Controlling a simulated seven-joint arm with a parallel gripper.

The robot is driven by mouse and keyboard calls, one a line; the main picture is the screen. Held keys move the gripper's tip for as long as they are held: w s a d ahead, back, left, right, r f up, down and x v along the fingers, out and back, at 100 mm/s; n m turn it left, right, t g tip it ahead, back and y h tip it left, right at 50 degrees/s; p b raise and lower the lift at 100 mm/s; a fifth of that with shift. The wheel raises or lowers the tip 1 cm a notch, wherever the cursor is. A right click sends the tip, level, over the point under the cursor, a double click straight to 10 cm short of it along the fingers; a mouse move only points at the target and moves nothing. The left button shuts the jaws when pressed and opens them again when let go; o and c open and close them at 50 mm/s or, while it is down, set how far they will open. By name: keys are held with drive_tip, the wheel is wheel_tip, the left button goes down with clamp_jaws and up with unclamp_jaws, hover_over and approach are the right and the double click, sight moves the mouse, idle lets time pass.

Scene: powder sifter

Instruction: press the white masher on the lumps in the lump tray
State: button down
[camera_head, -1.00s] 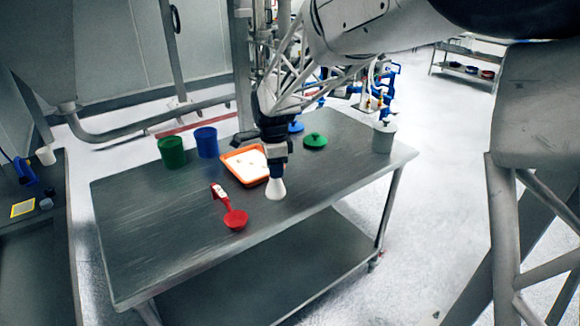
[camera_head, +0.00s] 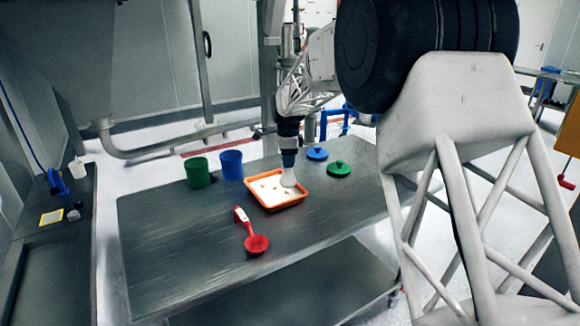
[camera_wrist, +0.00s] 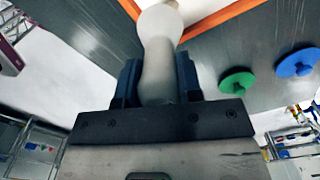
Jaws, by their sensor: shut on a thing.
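The white masher (camera_head: 288,178) is held pointing down in my gripper (camera_head: 289,157). Its wide end is over the right part of the orange lump tray (camera_head: 285,204); I cannot tell whether it touches what lies inside. The tray holds white powder with several small brownish lumps (camera_head: 266,188). In the wrist view the masher (camera_wrist: 159,50) sits between the two blue fingers of my gripper (camera_wrist: 158,82), and the tray's orange edge (camera_wrist: 215,20) shows behind it.
A green cup (camera_head: 198,173) and a blue cup (camera_head: 231,165) stand left of the tray. A red scoop (camera_head: 255,243) lies in front. A blue lid (camera_head: 317,153) and a green lid (camera_head: 339,169) lie to the right. The table's front left (camera_head: 180,250) is clear.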

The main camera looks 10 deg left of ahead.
drive_tip(key=shift+w+a, duration=0.2)
drive_tip(key=shift+w, duration=0.3)
drive_tip(key=shift+w+a, duration=0.2)
drive_tip(key=shift+w, duration=0.25)
drive_tip(key=shift+f, duration=0.15)
drive_tip(key=shift+f, duration=2.75)
drive_tip(key=shift+f, duration=0.7)
drive_tip(key=shift+r, duration=0.15)
drive_tip(key=shift+r, duration=3.65)
drive_tip(key=shift+a, duration=0.1)
